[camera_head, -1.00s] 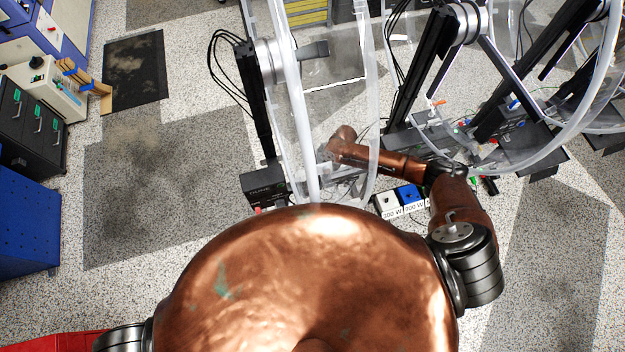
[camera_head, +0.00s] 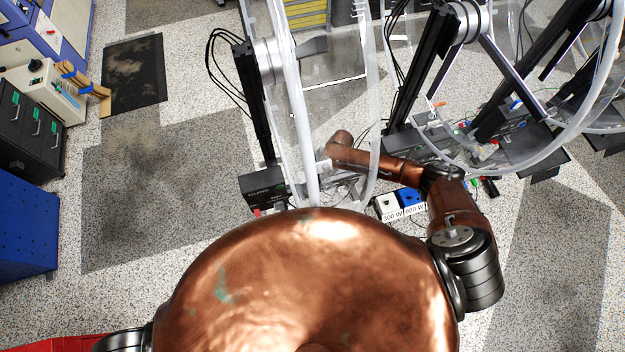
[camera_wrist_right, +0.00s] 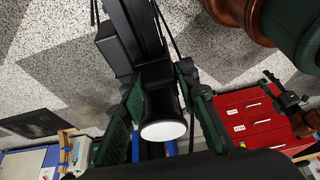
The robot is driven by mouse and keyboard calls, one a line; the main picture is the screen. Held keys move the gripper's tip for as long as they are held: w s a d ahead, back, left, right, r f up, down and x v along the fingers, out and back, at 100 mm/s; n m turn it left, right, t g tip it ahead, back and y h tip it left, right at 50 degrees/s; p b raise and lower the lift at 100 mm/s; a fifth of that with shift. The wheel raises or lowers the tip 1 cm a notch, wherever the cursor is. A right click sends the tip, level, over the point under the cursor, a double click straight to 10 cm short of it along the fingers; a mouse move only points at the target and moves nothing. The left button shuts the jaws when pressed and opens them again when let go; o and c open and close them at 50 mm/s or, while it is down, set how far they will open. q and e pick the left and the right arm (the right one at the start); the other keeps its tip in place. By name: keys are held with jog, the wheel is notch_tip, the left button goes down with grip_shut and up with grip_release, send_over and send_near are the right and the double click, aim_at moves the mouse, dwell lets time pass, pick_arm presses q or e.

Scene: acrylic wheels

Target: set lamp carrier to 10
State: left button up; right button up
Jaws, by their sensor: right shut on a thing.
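In the right wrist view a black lamp (camera_wrist_right: 158,112) with a round white face sits by a black rail (camera_wrist_right: 138,30). My right gripper (camera_wrist_right: 160,103) has a green-padded finger on each side of the lamp and is shut on it. In the head view the rail stands upright (camera_head: 262,125) beside a clear acrylic wheel (camera_head: 297,110). My right forearm reaches in behind the wheel's rim; the gripper and lamp are hard to make out there. A small dark jointed shape (camera_wrist_right: 287,97) at the right of the wrist view looks like my left gripper; its jaws are unclear.
More acrylic wheels on black stands (camera_head: 420,85) are at the right. Labelled boxes (camera_head: 408,198) lie on the floor near my right arm. A red drawer cabinet (camera_wrist_right: 250,115) shows in the wrist view. The floor at the left is open up to a blue cabinet (camera_head: 28,225).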

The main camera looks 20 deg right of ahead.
grip_shut()
jog(key=d, duration=0.4)
jog(key=shift+b, duration=0.4)
jog(key=o, duration=1.1)
grip_release()
jog(key=shift+c, duration=0.2)
jog(key=shift+a, duration=0.1)
